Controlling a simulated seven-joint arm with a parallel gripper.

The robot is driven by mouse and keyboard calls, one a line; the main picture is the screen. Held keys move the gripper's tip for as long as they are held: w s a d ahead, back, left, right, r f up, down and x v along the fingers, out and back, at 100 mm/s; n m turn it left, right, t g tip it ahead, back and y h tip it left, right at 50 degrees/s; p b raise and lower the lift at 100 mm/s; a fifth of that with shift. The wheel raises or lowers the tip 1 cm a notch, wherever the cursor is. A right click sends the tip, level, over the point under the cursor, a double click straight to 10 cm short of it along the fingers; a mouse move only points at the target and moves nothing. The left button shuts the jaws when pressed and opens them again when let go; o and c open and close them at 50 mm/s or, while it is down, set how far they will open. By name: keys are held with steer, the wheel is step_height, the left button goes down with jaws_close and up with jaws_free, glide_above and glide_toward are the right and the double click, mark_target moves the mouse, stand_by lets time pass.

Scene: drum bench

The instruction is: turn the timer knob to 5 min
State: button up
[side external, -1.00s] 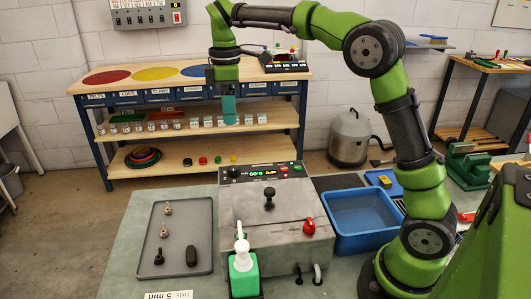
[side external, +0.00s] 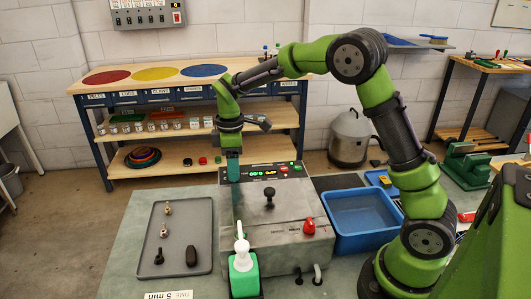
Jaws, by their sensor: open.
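The grey drum machine (side external: 285,240) stands on the bench, with a dark control panel (side external: 262,176) along its back edge. The panel has a lit green display and small coloured buttons. My gripper (side external: 233,179) points down at the panel's left end, its tips at the dark timer knob. The gripper covers the knob, so its pointer cannot be read, and I cannot tell whether the fingers touch it. The jaws are open. A label reading "TIME 5 min" (side external: 168,295) lies at the bench's front edge.
A black knob (side external: 269,192) and a red knob (side external: 309,225) stand up from the machine's top. A green bottle (side external: 243,272) stands in front. A grey tray (side external: 175,262) with small parts lies left, a blue bin (side external: 365,210) right.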

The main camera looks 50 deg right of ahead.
steer(key=c, duration=1)
steer(key=shift+c, duration=0.2)
steer(key=shift+m, duration=0.3)
steer(key=m, duration=2.2)
steer(key=shift+m, duration=0.4)
